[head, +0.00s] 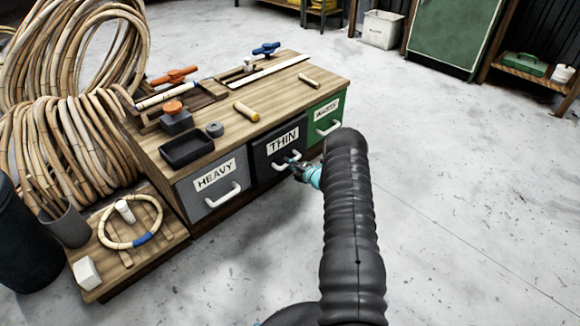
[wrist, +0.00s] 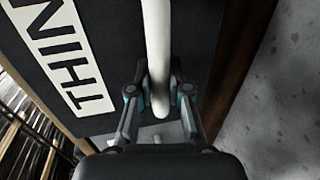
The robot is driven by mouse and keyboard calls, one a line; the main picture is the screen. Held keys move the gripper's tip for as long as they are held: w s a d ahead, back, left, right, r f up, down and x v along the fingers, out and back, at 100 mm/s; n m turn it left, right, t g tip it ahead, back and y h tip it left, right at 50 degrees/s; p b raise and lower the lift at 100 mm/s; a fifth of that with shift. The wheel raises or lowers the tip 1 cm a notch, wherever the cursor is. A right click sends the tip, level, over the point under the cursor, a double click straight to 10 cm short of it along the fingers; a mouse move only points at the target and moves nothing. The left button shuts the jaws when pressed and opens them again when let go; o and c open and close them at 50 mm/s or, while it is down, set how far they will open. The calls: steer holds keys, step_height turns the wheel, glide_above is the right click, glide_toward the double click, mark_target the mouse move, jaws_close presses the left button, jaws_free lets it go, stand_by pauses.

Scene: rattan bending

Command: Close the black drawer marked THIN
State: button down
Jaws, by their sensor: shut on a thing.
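The black drawer (head: 265,166) carries a white label reading THIN and sits between a grey drawer and a green drawer in the wooden bench. Its front looks about level with its neighbours; a small gap is hard to tell. Its white bar handle (head: 279,165) shows in part, the right end hidden by my gripper (head: 298,166). In the wrist view my gripper (wrist: 159,92) is shut on the white handle (wrist: 157,45), one finger on each side, close to the black drawer front (wrist: 115,35).
The grey HEAVY drawer (head: 187,195) is at left, the green drawer (head: 318,132) at right. The bench top (head: 225,130) holds a black tray (head: 187,149) and tools. Rattan coils (head: 60,140) stand at far left. The concrete floor in front and right is clear.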

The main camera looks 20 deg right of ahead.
steer(key=b+x, duration=0.1)
steer(key=x, duration=0.2)
steer(key=shift+w+r+b, duration=0.2)
steer(key=shift+r+b, duration=0.15)
steer(key=shift+b, duration=0.05)
steer(key=c, duration=1.1)
jaws_free()
steer(key=shift+a, duration=0.2)
steer(key=shift+d, duration=0.15)
glide_toward(281, 159)
steer(key=v, duration=0.2)
steer(key=shift+s+d+f, duration=0.1)
steer(key=shift+s+d, duration=0.15)
steer(key=shift+s, duration=0.1)
